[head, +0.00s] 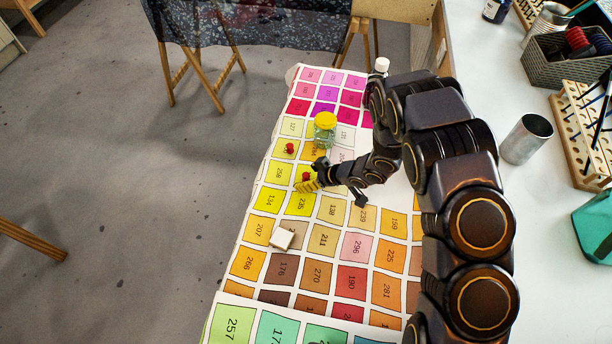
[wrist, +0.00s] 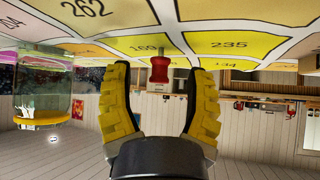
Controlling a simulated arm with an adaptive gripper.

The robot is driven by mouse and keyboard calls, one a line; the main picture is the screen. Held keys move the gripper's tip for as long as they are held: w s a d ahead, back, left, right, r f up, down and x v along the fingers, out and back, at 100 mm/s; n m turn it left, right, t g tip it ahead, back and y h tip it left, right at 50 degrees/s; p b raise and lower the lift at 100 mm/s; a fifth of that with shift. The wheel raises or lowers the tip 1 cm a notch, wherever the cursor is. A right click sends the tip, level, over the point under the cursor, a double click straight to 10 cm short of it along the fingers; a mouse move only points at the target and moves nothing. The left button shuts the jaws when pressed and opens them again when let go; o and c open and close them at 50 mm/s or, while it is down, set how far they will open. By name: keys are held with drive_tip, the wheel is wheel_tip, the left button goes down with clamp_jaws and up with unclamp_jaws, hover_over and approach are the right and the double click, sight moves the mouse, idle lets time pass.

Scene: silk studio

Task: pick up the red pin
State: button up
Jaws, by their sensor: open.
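A red pin (head: 306,176) stands on a yellow square of the printed colour cloth in the head view. In the wrist view the cloth is at the top, and the red pin (wrist: 159,70) shows its red head with a thin pale shaft reaching the cloth. My gripper (head: 312,174) is low over the cloth, right beside the pin. In the wrist view my gripper (wrist: 160,84) is open, its yellow ribbed fingers on either side of the pin, with gaps on both sides. A second small red object (head: 290,148) sits farther back.
A glass jar with a yellow lid (head: 325,122) stands just behind my gripper; the jar also shows in the wrist view (wrist: 42,95). A small white block (head: 282,237) lies nearer on the cloth. A metal cup (head: 526,139) and a basket (head: 560,68) stand at the right.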

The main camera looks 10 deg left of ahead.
drive_tip(key=shift+w+a+f, duration=0.2)
drive_tip(key=shift+a+f, duration=0.25)
drive_tip(key=c, duration=0.9)
